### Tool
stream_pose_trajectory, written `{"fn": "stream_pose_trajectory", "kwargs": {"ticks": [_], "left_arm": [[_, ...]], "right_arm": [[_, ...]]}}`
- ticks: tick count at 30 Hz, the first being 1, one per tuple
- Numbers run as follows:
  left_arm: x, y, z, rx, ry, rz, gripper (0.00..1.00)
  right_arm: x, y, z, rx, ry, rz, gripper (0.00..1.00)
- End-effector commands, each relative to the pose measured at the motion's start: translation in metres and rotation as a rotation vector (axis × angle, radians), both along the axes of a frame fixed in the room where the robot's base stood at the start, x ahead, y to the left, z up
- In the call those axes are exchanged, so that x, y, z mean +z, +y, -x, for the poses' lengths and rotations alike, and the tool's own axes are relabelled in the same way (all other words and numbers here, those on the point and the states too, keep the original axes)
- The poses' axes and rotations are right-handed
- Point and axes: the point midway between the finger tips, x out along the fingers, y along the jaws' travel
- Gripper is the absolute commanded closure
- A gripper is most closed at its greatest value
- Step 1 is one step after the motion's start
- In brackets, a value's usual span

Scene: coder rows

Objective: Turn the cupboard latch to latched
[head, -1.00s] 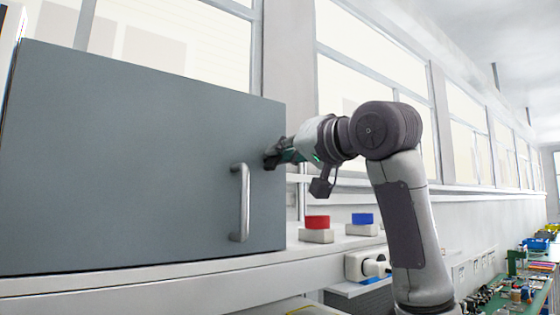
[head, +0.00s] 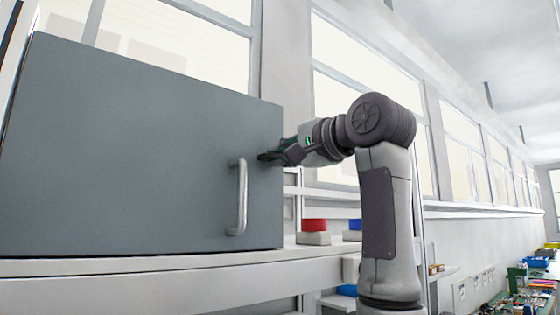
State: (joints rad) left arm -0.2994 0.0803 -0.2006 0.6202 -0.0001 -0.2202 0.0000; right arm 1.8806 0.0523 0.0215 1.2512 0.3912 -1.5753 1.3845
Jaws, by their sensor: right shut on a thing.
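The grey cupboard (head: 130,160) fills the left of the head view, with its door shut. A silver bar handle (head: 241,198) stands upright near the door's right edge. My right gripper (head: 268,157) is at the door's right edge, above and to the right of the handle. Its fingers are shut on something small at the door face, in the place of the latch. The fingers hide the latch, so its angle cannot be told. My left gripper is not in view.
The cupboard stands on a white shelf (head: 130,267). To its right are a red button block (head: 314,225) and a blue one (head: 353,224), partly behind my right arm. A green bench (head: 520,300) with several small items lies far right.

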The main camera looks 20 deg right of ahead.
Motion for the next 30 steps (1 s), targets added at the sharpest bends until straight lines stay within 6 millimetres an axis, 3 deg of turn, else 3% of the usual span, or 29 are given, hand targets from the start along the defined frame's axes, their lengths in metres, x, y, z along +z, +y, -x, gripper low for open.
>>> {"fn": "stream_pose_trajectory", "kwargs": {"ticks": [9,26,27,30], "left_arm": [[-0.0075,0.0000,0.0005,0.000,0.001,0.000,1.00],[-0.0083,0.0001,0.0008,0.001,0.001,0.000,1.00],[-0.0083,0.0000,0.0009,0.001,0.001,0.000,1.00],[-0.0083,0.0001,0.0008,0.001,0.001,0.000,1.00]], "right_arm": [[-0.0024,-0.0002,-0.0003,0.000,0.047,-0.127,1.00],[-0.0025,-0.0002,-0.0004,0.000,0.059,-0.156,1.00],[-0.0025,-0.0003,-0.0003,0.000,0.058,-0.157,0.86],[-0.0025,-0.0004,-0.0003,0.000,0.058,-0.156,0.69]]}}
